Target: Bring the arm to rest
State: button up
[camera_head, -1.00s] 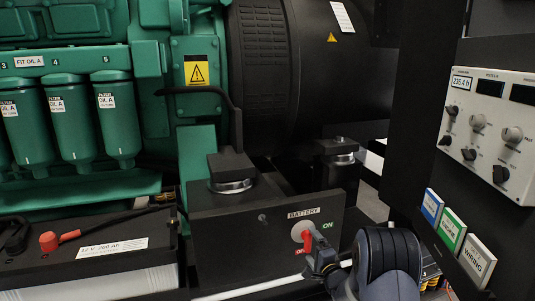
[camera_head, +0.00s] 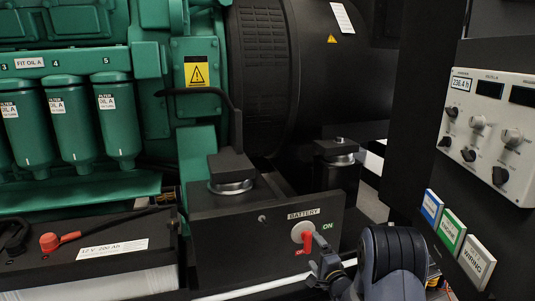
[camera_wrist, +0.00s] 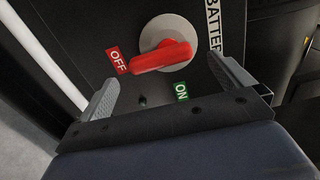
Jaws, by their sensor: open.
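My gripper (camera_head: 323,264) is at the lower middle of the head view, just in front of the battery switch panel (camera_head: 230,255). In the wrist view my gripper (camera_wrist: 167,72) is open, its two fingers wide apart with nothing held between them. The red switch handle (camera_wrist: 162,56) on its pale round base (camera_wrist: 173,30) lies beyond the fingertips and looks clear of them. Its end points at the red OFF label (camera_wrist: 117,62). The green ON label (camera_wrist: 181,91) is off to the side. The switch (camera_head: 304,234) also shows in the head view, close above my gripper.
A battery (camera_head: 90,262) with a red terminal cap is at the lower left. Green filters (camera_head: 118,125) and the black generator housing (camera_head: 310,80) stand behind. A control panel (camera_head: 490,130) and label cards (camera_head: 453,231) are on the right.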

aim_at(310, 245)
jog(key=x, duration=0.3)
jog(key=shift+s+d+r+n+b, duration=0.2)
jog(key=shift+n+b, duration=0.9)
jog(key=shift+n, duration=1.95)
jog(key=shift+d+r+n+b, duration=0.35)
jog(key=shift+n+b, duration=0.75)
jog(key=shift+n, duration=1.9)
jog(key=shift+s+d+r+n+b, duration=0.2)
jog(key=shift+n+b, duration=0.9)
jog(key=shift+n, duration=1.95)
jog(key=shift+w, duration=0.1)
